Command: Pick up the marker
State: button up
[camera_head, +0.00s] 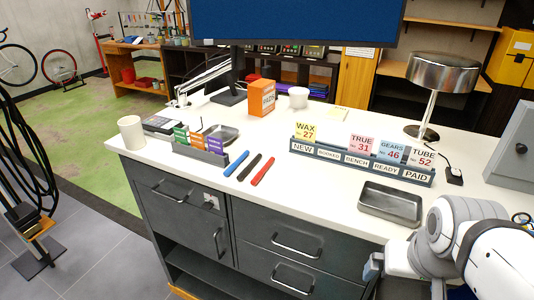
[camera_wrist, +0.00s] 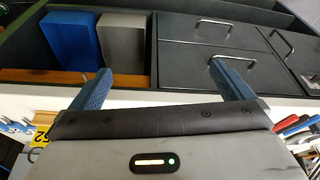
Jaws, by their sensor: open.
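Three markers lie side by side on the white counter in the head view: a blue marker (camera_head: 236,163), a black marker (camera_head: 249,167) and a red marker (camera_head: 262,174). My gripper (camera_wrist: 160,72) is open and empty in the wrist view, with its two blue fingers spread apart. In the head view one blue fingertip shows at the lower right, in front of the counter and well away from the markers. The rest of my gripper is partly hidden by my arm there.
A card rack (camera_head: 360,163) and an empty metal tray (camera_head: 391,204) stand right of the markers. A smaller card holder (camera_head: 202,153) and a white mug (camera_head: 131,133) stand left. Dark drawers (camera_wrist: 190,55) face my gripper. Counter (camera_head: 300,205) around the markers' front is clear.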

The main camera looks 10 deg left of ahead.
aim_at(242, 175)
jog(key=u, duration=0.15)
jog(key=k, duration=0.35)
jog(key=u, duration=1.15)
